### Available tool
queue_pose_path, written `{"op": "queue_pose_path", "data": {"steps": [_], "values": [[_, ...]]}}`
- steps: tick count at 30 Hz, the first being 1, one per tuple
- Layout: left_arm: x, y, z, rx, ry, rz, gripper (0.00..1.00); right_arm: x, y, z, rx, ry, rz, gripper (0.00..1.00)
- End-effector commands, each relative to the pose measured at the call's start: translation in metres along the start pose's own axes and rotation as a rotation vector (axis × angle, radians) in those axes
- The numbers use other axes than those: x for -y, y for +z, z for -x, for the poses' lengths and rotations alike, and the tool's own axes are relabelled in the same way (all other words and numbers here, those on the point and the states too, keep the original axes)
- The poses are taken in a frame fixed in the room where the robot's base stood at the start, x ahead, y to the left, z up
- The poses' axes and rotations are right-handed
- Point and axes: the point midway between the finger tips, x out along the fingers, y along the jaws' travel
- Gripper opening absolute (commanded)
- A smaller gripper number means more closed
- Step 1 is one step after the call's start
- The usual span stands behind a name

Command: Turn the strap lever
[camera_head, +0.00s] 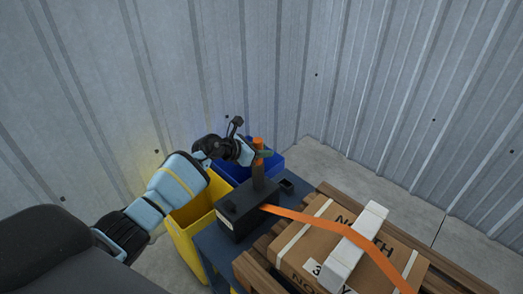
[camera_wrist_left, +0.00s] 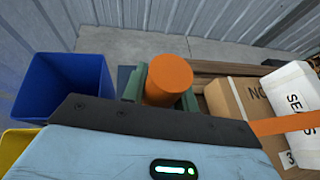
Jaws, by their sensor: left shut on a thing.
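The strap lever (camera_head: 259,176) stands up from a black ratchet box (camera_head: 246,208) and has an orange cylindrical grip at its top. An orange strap (camera_head: 325,222) runs from the box to the right over a carton. My left gripper (camera_head: 262,153) is at the lever's upper end, shut on the orange grip. In the left wrist view the orange grip (camera_wrist_left: 168,80) sits between the two greenish fingers. The lower lever and the box are hidden in that view. My right gripper is not in view.
The box rests on a dark blue stand (camera_head: 215,243). A yellow bin (camera_head: 183,228) and a blue bin (camera_head: 234,170) stand beside it. A cardboard carton (camera_head: 318,245) with a white block (camera_head: 357,240) lies on a wooden pallet (camera_head: 249,269). Corrugated walls close in behind.

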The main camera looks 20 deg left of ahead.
Motion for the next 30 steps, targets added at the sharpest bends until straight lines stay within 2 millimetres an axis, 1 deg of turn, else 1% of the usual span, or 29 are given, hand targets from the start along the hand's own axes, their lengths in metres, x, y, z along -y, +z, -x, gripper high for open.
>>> {"op": "queue_pose_path", "data": {"steps": [1,2,6,14,17,20,24,30], "values": [[-0.001,0.003,0.000,0.006,0.003,-0.001,0.00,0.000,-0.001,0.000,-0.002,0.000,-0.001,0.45],[-0.001,0.004,0.000,0.006,0.003,-0.001,0.31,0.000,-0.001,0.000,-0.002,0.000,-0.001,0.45],[-0.001,0.003,0.000,0.005,0.002,-0.001,0.50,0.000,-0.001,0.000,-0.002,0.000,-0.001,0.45],[0.000,0.001,0.000,0.003,0.001,-0.001,0.50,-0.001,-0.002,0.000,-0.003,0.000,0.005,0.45],[-0.001,0.001,0.005,0.002,0.002,-0.002,0.50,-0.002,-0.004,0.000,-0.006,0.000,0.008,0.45],[-0.001,0.003,0.015,0.004,0.003,-0.004,0.50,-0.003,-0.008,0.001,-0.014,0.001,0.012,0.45],[-0.002,0.003,0.038,0.004,0.004,-0.006,0.50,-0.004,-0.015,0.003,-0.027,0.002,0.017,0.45],[-0.001,0.003,0.065,0.004,0.003,-0.004,0.50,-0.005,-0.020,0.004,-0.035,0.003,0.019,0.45]]}}
